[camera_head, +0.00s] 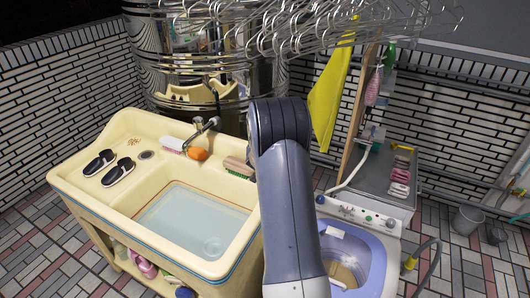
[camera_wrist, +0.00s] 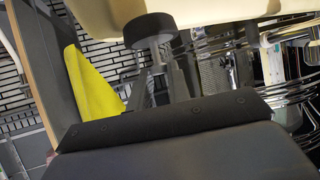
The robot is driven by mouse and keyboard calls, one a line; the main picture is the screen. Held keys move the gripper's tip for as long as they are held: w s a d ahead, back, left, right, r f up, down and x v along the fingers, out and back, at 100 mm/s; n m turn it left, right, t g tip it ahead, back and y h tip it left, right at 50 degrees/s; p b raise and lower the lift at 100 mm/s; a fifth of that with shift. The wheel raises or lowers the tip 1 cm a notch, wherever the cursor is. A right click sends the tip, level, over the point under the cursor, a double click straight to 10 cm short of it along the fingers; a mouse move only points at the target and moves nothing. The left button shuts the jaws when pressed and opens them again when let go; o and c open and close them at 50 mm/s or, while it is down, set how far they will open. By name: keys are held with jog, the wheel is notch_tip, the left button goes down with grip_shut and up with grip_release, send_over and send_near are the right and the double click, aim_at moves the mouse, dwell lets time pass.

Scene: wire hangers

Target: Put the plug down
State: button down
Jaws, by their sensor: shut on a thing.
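My gripper (camera_wrist: 158,62) shows in the wrist view, its narrow dark fingers reaching away from the camera. It is shut on a black, round, stopper-like piece at the fingertips, which I take to be the plug (camera_wrist: 151,27). The plug is close to a cream surface at the top of that view. In the head view my arm (camera_head: 285,190) hides the gripper and the plug. The cream sink (camera_head: 170,235) holds a basin of pale water with a faint round outline (camera_head: 213,246) at its bottom.
Two dark slippers (camera_head: 118,171) lie on the sink's left ledge, beside a small drain (camera_head: 146,155). A brush (camera_head: 238,167) and an orange item (camera_head: 197,153) lie along the back rim. A washing machine (camera_head: 385,222) stands right. Wire hangers (camera_head: 300,28) hang above.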

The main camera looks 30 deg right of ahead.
jog(key=shift+f+b, duration=0.45)
jog(key=shift+f, duration=0.15)
jog(key=c, duration=1.3)
grip_release()
jog(key=shift+r, duration=0.1)
jog(key=shift+r+p, duration=0.55)
jog(key=v, duration=1.2)
jog(key=shift+s+b, duration=0.15)
jog(key=shift+b, duration=0.25)
